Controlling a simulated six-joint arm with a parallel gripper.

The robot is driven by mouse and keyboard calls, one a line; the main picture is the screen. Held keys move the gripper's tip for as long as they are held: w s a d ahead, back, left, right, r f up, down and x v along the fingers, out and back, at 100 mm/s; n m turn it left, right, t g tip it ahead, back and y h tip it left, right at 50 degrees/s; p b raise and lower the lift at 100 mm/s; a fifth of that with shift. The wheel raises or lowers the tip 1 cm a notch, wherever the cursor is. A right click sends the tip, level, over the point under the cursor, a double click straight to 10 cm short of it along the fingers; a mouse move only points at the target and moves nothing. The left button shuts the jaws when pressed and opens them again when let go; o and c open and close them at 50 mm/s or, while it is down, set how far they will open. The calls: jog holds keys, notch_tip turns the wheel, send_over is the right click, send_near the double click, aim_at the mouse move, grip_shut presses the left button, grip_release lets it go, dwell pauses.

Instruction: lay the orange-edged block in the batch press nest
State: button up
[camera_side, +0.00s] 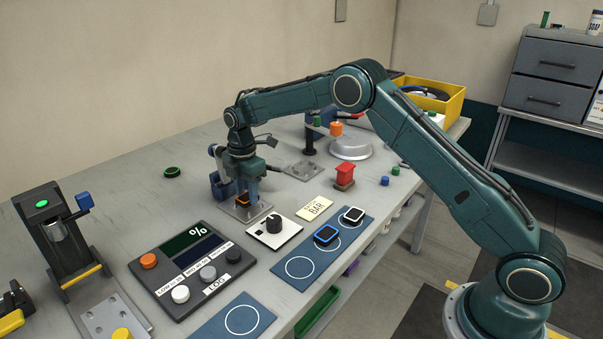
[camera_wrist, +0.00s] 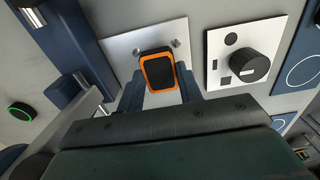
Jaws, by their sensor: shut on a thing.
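The orange-edged block (camera_wrist: 158,70), with a dark face, is between the two fingers of my gripper (camera_wrist: 161,86) in the wrist view. In the side view my gripper (camera_side: 247,189) points down and is shut on the block (camera_side: 241,199), which is partly hidden by the fingers. A pale metal plate (camera_wrist: 122,48) with round studs lies beneath the block; it also shows in the side view (camera_side: 260,212). A blue press column (camera_side: 218,185) stands right behind that plate. I cannot tell whether the block touches the plate or hangs just above it.
A white dial box (camera_side: 265,236) stands close to the plate. A panel with buttons (camera_side: 190,268) lies in front. Blue-edged (camera_side: 326,235) and white-edged (camera_side: 354,215) blocks lie on a circle-marked mat (camera_side: 285,254). A green-edged block (camera_side: 172,172) lies behind, left, with bare table around it.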

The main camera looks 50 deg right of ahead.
aim_at(247, 197)
jog(key=shift+f, duration=0.8)
jog(key=shift+f, duration=0.1)
jog(key=o, duration=1)
jog(key=shift+r, duration=6.15)
